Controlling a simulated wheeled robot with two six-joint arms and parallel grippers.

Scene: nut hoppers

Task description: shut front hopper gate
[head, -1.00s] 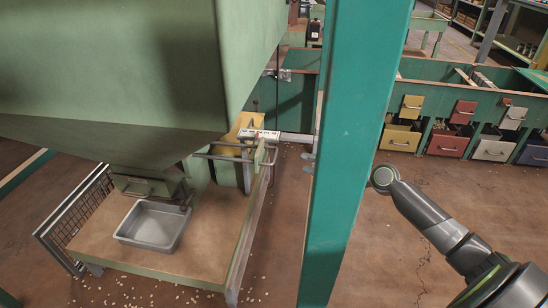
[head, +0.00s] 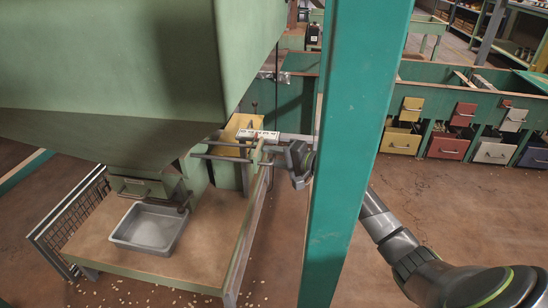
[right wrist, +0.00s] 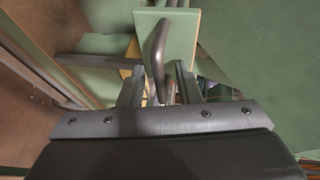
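The large green hopper (head: 110,70) fills the upper left of the head view. Its spout and gate (head: 143,187) sit above a grey metal tray (head: 150,228). A linkage of rods (head: 225,157) runs right from the spout to a handle at the stand's right corner. My right gripper (head: 288,153) is beside that corner, partly behind the green post. In the right wrist view, its two fingers (right wrist: 158,88) are apart, with the curved grey handle bar (right wrist: 158,45) between them. Whether they touch it I cannot tell. My left gripper is not in view.
A teal upright post (head: 350,130) stands in front of my right arm. A wire mesh panel (head: 75,215) is left of the stand. Coloured drawers (head: 445,147) line a bench behind. Small nuts lie scattered on the floor; the floor at right is open.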

